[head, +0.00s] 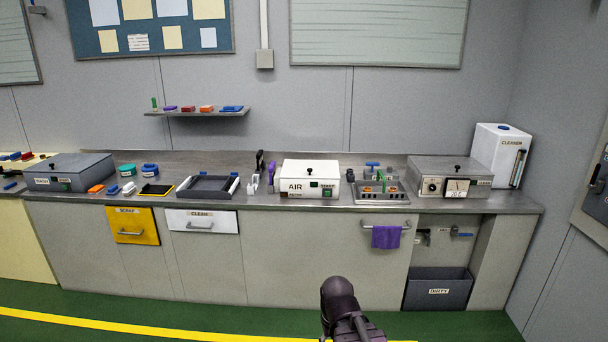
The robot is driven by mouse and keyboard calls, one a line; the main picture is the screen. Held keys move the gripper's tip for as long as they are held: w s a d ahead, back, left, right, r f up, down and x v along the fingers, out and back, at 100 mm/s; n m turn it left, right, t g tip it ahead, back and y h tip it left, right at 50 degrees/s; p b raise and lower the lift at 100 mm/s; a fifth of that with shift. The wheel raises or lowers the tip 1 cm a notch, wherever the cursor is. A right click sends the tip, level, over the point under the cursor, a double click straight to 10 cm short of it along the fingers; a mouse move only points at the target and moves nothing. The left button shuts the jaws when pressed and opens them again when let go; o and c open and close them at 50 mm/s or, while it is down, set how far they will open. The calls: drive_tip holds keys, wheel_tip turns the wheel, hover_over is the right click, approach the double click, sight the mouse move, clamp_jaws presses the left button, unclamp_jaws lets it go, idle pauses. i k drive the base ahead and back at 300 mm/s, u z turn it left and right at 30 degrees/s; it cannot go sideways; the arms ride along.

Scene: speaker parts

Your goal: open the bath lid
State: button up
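The bath looks to be the grey metal box (427,186) at the right of the counter, with a dial and a small display on its front. Its flat grey lid (450,164) lies shut on top, with a small black knob (456,168) near the middle. A dark rounded part of my own arm shows at the bottom centre, in front of the counter and well apart from the bath. My gripper's fingers do not show.
A purple cloth (386,237) hangs on a front rail. The green floor before the counter is clear.

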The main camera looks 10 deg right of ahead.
sight(426, 165)
drive_tip(key=z, duration=0.3)
drive_tip(key=i, duration=1.55)
drive_tip(key=z, duration=0.5)
drive_tip(key=i, duration=0.8)
drive_tip(key=z, duration=0.55)
drive_tip(key=i, duration=0.9)
drive_tip(key=z, duration=0.25)
